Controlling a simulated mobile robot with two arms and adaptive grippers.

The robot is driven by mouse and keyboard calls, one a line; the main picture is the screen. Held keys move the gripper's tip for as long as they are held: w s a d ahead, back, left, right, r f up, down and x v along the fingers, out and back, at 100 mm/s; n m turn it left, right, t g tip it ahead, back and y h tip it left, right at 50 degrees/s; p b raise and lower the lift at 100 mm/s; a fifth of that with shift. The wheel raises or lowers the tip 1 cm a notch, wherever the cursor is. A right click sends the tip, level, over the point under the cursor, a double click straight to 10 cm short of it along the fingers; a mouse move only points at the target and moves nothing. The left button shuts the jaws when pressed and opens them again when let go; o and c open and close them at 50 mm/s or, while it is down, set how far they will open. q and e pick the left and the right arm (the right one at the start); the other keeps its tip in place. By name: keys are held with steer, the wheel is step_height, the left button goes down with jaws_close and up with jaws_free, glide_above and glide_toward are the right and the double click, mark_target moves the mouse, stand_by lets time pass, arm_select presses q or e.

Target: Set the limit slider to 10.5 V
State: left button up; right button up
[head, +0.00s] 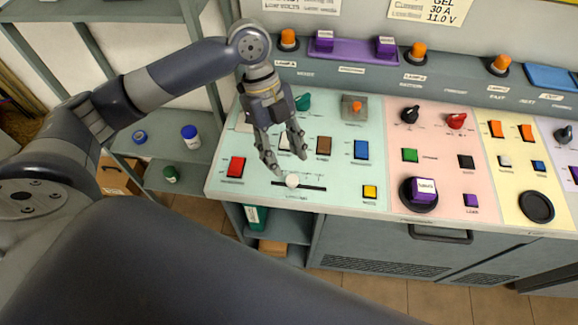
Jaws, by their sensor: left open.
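The limit slider is a black slot (312,188) near the front edge of the pale green panel, with a small label below it that is too small to read. Its round white knob (292,180) sits somewhat left of the slot's middle. My left gripper (285,162) points down just behind the knob, its two fingers spread and empty. The fingertips look close to the knob, but I cannot tell whether they touch it. My right gripper is not in view.
A red rocker switch (236,167) is left of the slider, a yellow button (370,191) right of it. Brown (324,146) and blue (361,150) switches stand behind. A wall card (430,10) reads GEL, 30 A, 11.0 V. A shelf (170,147) is on the left.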

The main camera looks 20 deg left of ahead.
arm_select(q)
steer(key=v, duration=0.6)
steer(key=shift+a, duration=0.1)
stand_by(0.4)
